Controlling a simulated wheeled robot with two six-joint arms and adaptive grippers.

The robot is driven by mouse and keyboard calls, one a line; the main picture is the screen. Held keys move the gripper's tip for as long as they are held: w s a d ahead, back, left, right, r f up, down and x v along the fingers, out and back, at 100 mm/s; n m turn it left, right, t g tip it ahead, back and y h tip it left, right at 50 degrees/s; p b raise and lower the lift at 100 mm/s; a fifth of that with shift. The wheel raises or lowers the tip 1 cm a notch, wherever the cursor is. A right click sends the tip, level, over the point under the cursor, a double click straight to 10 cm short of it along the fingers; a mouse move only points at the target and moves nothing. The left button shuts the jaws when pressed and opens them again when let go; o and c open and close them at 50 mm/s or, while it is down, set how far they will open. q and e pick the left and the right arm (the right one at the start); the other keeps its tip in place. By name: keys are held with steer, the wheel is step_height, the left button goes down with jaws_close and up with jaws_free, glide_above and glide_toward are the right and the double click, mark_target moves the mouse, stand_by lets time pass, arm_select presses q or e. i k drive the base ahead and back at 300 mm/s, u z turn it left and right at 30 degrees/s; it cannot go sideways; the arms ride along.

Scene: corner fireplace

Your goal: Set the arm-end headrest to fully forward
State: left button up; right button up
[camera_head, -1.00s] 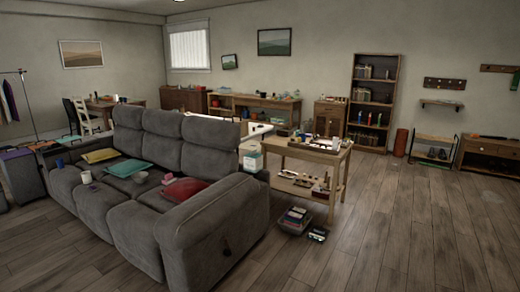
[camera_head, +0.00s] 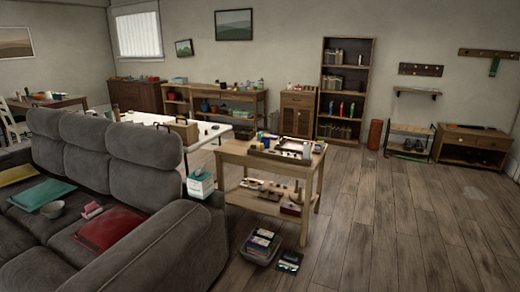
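A grey three-seat sofa (camera_head: 115,205) stands at the left, its near arm toward me and to the right. Its backrest has several upright headrests. The arm-end headrest (camera_head: 153,143) is the rightmost one, above the seat by the near arm. It looks about upright, in line with the others; its exact angle is hard to tell. A red cushion (camera_head: 108,229) lies on the seat below it. Neither gripper is in view.
A wooden two-tier table (camera_head: 264,163) with small items stands right of the sofa. A bin of books (camera_head: 260,247) and a dark item (camera_head: 289,261) lie on the floor. The wooden floor (camera_head: 400,235) at right is clear.

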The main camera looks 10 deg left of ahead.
mark_target(157, 147)
steer(key=i, duration=3.2)
steer(key=u, duration=2.55)
